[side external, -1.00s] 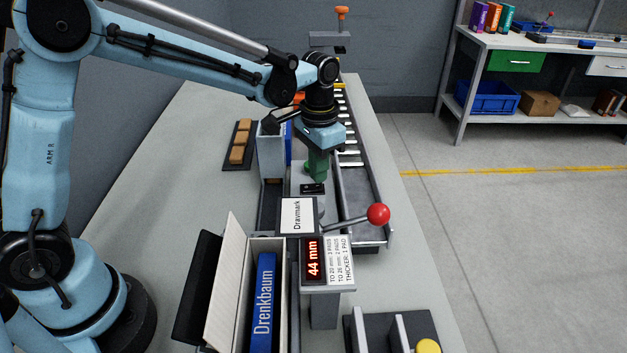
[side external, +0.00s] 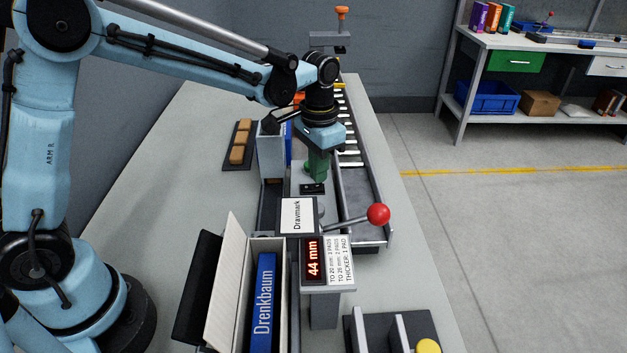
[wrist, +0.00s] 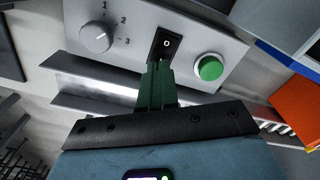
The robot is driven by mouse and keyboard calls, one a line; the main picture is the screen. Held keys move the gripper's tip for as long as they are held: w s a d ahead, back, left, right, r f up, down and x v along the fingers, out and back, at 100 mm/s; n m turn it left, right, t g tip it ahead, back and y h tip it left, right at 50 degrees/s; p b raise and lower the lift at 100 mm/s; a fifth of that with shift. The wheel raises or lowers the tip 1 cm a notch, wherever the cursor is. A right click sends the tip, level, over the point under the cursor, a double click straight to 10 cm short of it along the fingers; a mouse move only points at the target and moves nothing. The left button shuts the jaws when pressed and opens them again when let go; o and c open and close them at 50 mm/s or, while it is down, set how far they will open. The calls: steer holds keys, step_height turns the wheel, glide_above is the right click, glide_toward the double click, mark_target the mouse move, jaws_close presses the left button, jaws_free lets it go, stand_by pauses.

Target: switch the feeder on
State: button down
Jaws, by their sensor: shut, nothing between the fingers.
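A black rocker switch (wrist: 166,43) with a white O mark sits on a grey control panel (wrist: 135,20) in the wrist view. My gripper (wrist: 159,66) has green fingers that are closed together and hold nothing. Their tips are right at the switch's lower end and hide part of it; I cannot tell whether they touch it. In the side view my gripper (side external: 318,178) points down just above the panel (side external: 309,203), behind the Dravmark sign. A dial (wrist: 96,37) marked 1, 2, 3 is left of the switch, and a round green button (wrist: 210,68) is right of it.
A lever with a red ball (side external: 378,214) stands in front. A display (side external: 312,260) reads 44 mm beside a printed card. A box holds a blue Drenkbaum book (side external: 264,295). A roller conveyor (side external: 347,130) runs behind my gripper.

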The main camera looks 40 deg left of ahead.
steer(key=shift+f, duration=0.85)
stand_by(0.6)
steer(key=shift+r, duration=3.5)
steer(key=n+t, duration=0.1)
steer(key=t, duration=0.2)
glide_toward(317, 186)
steer(key=s+a+r, duration=0.3)
steer(key=s+r, duration=0.1)
steer(key=s+a+f+n+t, duration=0.2)
steer(key=s+t, duration=0.2)
steer(key=s, duration=0.3)
steer(key=shift+s+f, duration=0.35)
